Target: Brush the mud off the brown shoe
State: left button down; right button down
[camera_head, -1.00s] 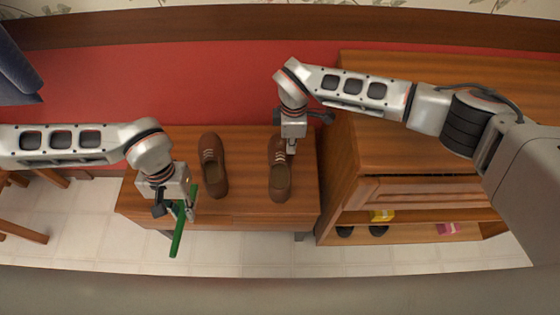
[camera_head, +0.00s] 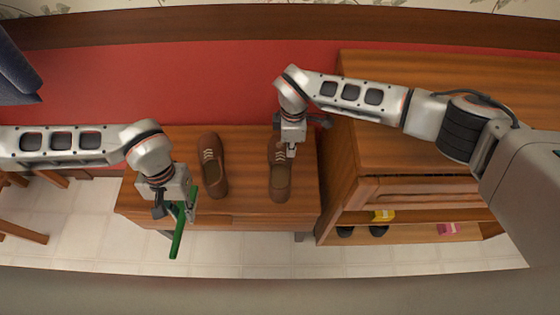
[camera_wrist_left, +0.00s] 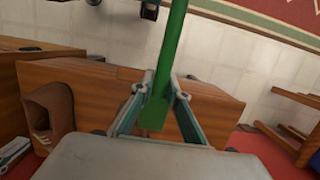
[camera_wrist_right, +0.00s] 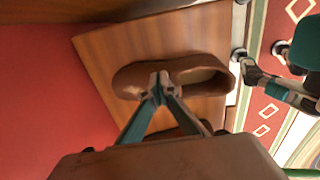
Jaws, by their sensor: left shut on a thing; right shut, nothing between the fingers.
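Two brown shoes stand side by side on a wooden bench (camera_head: 240,205), a left-hand shoe (camera_head: 213,180) and a right-hand shoe (camera_head: 280,185). My left gripper (camera_head: 178,210) is shut on a green brush (camera_head: 178,237), held beside the bench's left front part; the green handle also shows in the left wrist view (camera_wrist_left: 170,50). Its bristles cannot be made out. My right gripper (camera_head: 291,153) is shut and empty, its fingertips over the toe part of the right-hand shoe; that shoe fills the middle of the right wrist view (camera_wrist_right: 200,75). I cannot tell if they touch, and mud cannot be made out.
A wooden cabinet (camera_head: 365,200) stands right against the bench's right side, with dark shoes (camera_head: 378,231), a yellow box (camera_head: 382,215) and a pink item (camera_head: 447,227) on its open shelves. Tiled floor (camera_head: 90,220) lies in front.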

aim_at(290, 161)
pick_arm(q)
jog(key=shift+s+f, duration=0.1)
jog(key=shift+f, duration=0.15)
pick_arm(e)
jog(key=shift+f, duration=0.95)
pick_arm(q)
jog(key=shift+r, duration=0.1)
pick_arm(e)
jog(key=shift+r, duration=0.15)
